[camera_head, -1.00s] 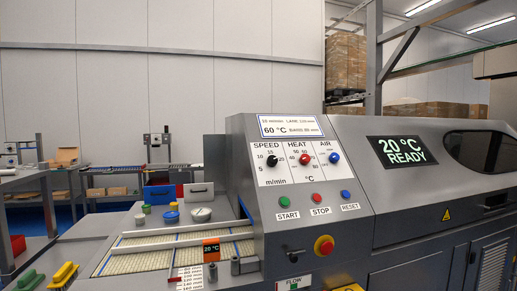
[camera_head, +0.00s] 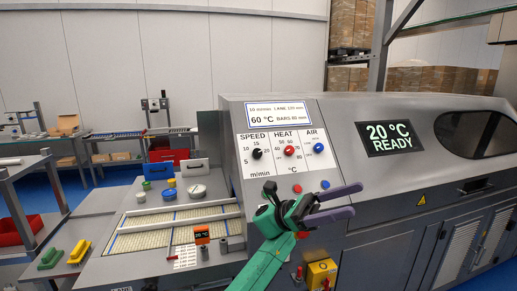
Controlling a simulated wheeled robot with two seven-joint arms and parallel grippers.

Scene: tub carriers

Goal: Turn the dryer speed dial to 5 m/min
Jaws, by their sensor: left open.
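The black speed dial (camera_head: 257,154) is on the white panel (camera_head: 283,158) of the grey dryer, in its SPEED section with marks from 5 upward in m/min. Its pointer is too small to read surely. My left gripper (camera_head: 356,200) has green links and purple fingers. It is open and empty in front of the console, below and right of the speed dial and apart from it. Its fingers point right, and it hides part of the button row. My right gripper is not in view.
The red heat knob (camera_head: 290,151) and blue air knob (camera_head: 319,148) are right of the speed dial. Below are a red button (camera_head: 297,189) and a blue button (camera_head: 325,184). The display (camera_head: 390,138) reads 20 °C READY. A conveyor bed (camera_head: 150,232) lies at left.

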